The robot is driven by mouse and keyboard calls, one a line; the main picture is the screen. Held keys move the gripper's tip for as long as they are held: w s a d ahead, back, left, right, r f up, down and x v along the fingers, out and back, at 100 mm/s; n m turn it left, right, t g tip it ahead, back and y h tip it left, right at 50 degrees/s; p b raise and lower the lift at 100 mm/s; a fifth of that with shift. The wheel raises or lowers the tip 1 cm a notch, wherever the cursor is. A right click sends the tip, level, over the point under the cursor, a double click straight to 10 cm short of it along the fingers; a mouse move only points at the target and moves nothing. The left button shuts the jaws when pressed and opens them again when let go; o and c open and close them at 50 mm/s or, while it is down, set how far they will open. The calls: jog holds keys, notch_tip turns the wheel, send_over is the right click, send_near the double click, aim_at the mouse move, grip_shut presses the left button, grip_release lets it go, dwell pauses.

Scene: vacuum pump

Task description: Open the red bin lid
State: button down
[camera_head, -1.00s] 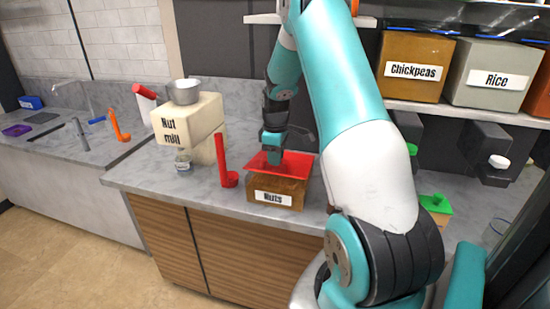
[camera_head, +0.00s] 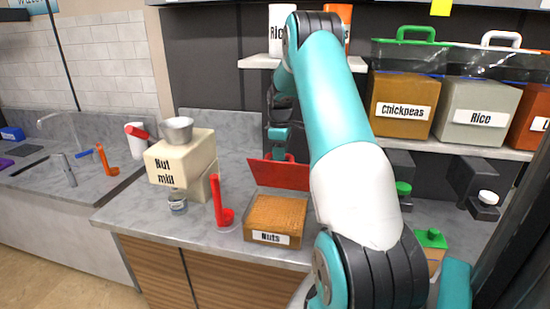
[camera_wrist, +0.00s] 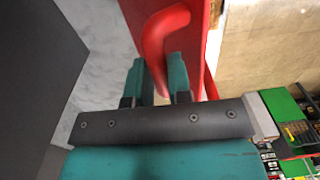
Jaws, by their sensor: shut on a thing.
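The red bin lid (camera_head: 282,175) is tilted up at the back edge of the Nuts bin (camera_head: 276,214), and the nuts inside show in the head view. In the wrist view the red lid (camera_wrist: 198,30) stands steeply, with its red handle (camera_wrist: 160,40) curving between the fingers. My gripper (camera_head: 280,152) is behind the lid at its upper side. In the wrist view my gripper (camera_wrist: 160,75) is shut on the red handle. The fingertips are partly hidden in the head view.
A red scoop (camera_head: 222,205) stands left of the bin, beside the Nut mill (camera_head: 182,160). A green-topped container (camera_head: 432,240) stands to the right. A shelf above right holds the Chickpeas bin (camera_head: 402,105) and the Rice bin (camera_head: 475,110).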

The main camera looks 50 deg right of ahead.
jog(key=shift+w+d+f, duration=0.2)
jog(key=shift+d, duration=0.25)
